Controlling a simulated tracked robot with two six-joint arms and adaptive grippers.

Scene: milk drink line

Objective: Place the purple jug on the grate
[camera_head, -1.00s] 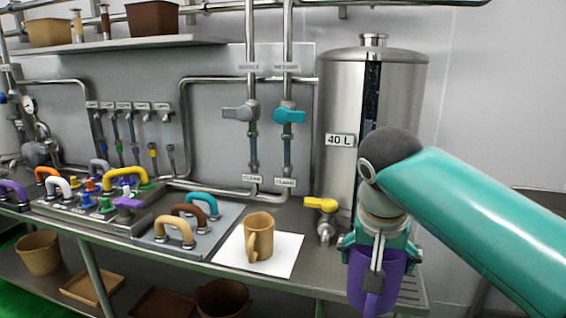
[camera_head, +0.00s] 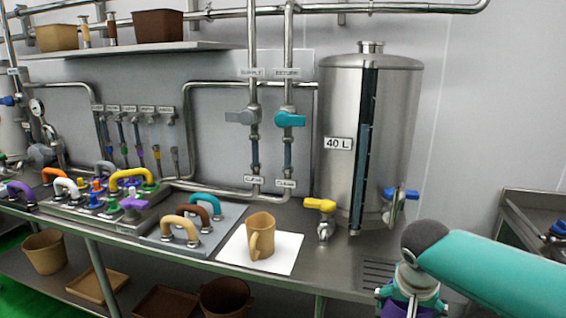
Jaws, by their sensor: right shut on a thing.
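The purple jug (camera_head: 392,308) shows only as small patches at the bottom edge of the picture, below my right gripper. The rest of it is hidden by the gripper or cut off by the frame. My right gripper (camera_head: 412,295) is shut on the jug at the front right of the bench. The grate (camera_head: 378,270) is a dark slotted area in the bench top, just behind and left of the gripper. Its right part is hidden by the gripper. My left gripper is not in view.
A steel tank (camera_head: 365,135) with a yellow-handled tap (camera_head: 320,205) and a blue-handled tap (camera_head: 402,194) stands behind the grate. A tan jug (camera_head: 261,236) stands on a white sheet (camera_head: 285,252) to the left.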

